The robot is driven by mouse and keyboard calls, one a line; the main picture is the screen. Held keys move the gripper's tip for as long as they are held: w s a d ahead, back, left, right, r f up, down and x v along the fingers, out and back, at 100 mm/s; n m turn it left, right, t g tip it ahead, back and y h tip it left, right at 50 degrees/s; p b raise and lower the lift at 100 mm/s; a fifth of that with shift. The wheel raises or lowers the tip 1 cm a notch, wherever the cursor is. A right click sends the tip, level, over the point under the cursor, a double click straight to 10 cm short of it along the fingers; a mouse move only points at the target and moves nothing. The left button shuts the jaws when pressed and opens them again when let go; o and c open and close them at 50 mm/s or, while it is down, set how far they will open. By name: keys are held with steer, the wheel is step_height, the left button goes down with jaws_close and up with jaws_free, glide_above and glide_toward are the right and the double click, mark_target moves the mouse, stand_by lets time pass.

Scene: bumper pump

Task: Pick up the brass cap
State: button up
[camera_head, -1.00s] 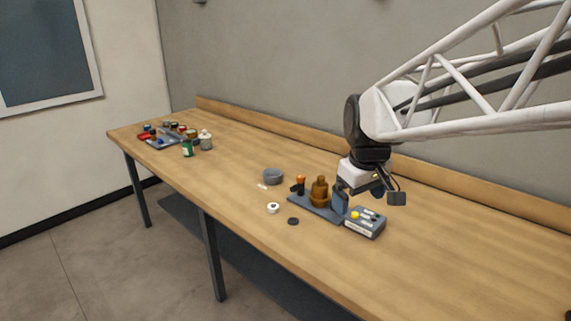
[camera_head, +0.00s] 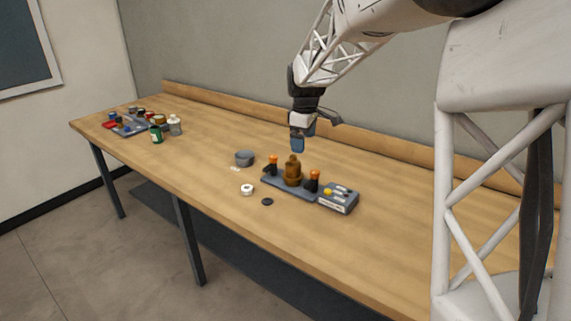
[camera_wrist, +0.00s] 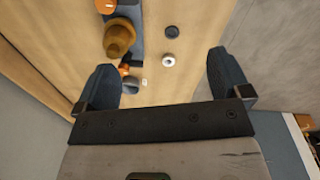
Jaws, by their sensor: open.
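A brass-brown stepped piece (camera_head: 293,173) stands upright on a dark blue-grey tray (camera_head: 280,189), between two black posts with orange tops. It tapers to a narrow top; I cannot tell where the brass cap ends and the part below it begins. In the wrist view the brass piece (camera_wrist: 119,38) shows near the top, left of centre, beyond the fingers. My gripper (camera_head: 297,148) hangs above and just behind the brass piece in the head view, apart from it. In the wrist view my gripper (camera_wrist: 163,78) has its two blue fingers wide apart, with nothing held.
A grey box (camera_head: 338,200) with a yellow button adjoins the tray on the right. A white ring (camera_head: 247,189), a black disc (camera_head: 267,201) and a grey bowl (camera_head: 244,158) lie to the left. Several bottles (camera_head: 160,128) stand far left. The table's right side is clear.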

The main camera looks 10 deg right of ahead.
mark_target(293, 156)
steer(key=w+f+n, duration=0.1)
steer(key=w+f, duration=0.2)
steer(key=w, duration=0.2)
steer(key=w+f+n, duration=0.2)
steer(key=w+f, duration=0.1)
steer(key=w, duration=0.2)
steer(key=w+f+n, duration=0.1)
steer(key=w+f, duration=0.2)
steer(key=w, duration=0.2)
steer(key=shift+w+f+g, duration=0.4)
steer(key=shift+f, duration=0.1)
steer(key=shift+f, duration=1.2)
steer(key=shift+f, duration=0.1)
steer(key=shift+f, duration=2.5)
steer(key=shift+c, duration=0.3)
steer(key=c, duration=1.1)
